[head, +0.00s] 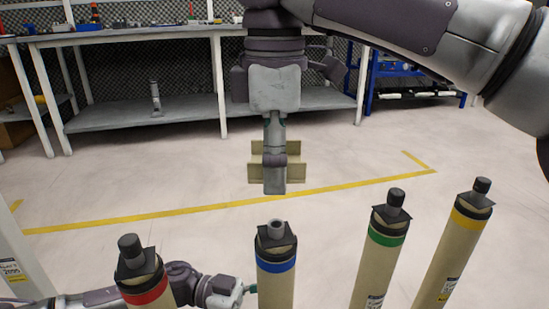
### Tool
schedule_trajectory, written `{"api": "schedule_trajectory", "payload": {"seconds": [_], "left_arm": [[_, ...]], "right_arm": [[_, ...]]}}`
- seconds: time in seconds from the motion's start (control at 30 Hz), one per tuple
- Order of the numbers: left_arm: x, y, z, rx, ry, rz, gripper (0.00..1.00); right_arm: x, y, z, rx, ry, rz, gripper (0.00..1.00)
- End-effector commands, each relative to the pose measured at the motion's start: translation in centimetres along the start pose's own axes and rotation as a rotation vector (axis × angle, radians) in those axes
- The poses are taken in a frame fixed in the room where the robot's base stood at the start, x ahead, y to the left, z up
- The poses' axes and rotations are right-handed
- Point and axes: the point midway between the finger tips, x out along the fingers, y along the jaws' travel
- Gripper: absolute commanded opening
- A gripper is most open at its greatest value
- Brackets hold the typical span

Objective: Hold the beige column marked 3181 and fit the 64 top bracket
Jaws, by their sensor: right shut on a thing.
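My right gripper (273,176) points down from the top of the head view. It is shut on a beige bracket (293,172), a channel-like piece with raised side edges, held in the air. Below it stands a beige column with a blue band (277,285), topped by a dark plate and a light grey stub. The bracket is clear of the column top. My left gripper (240,290) comes in low from the left, beside the blue-banded column. Its fingers are mostly hidden, so I cannot tell whether they touch the column. No marking 3181 or 64 can be read.
Similar columns with red (146,288), green (383,240) and yellow (466,220) bands stand close by, with dark caps. A pale post with a label (12,268) is at left. A grey workbench (190,110) and blue rack (412,88) stand behind. Floor between is clear.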

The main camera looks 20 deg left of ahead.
Motion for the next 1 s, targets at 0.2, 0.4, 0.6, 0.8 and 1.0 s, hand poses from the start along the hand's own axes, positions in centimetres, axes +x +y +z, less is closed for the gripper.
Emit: {"api": "schedule_trajectory", "payload": {"seconds": [0.2,0.4,0.6,0.8,1.0], "left_arm": [[0.0,0.1,0.0,-0.001,0.0,0.002,0.0],[0.0,0.1,0.0,-0.001,0.0,0.003,0.0],[0.0,0.1,0.0,-0.001,0.0,0.003,0.0],[0.0,0.1,0.0,-0.001,0.0,0.003,0.0],[0.0,0.1,0.0,-0.001,0.0,0.003,0.0]], "right_arm": [[1.5,0.0,0.0,-0.001,0.0,-0.002,0.29],[3.5,0.0,0.0,-0.002,0.001,-0.003,0.29],[5.0,0.0,0.0,0.0,0.001,-0.001,0.29],[5.7,0.0,0.0,-0.001,0.001,0.001,0.29],[5.8,0.0,0.0,0.0,0.001,0.001,0.29]]}}
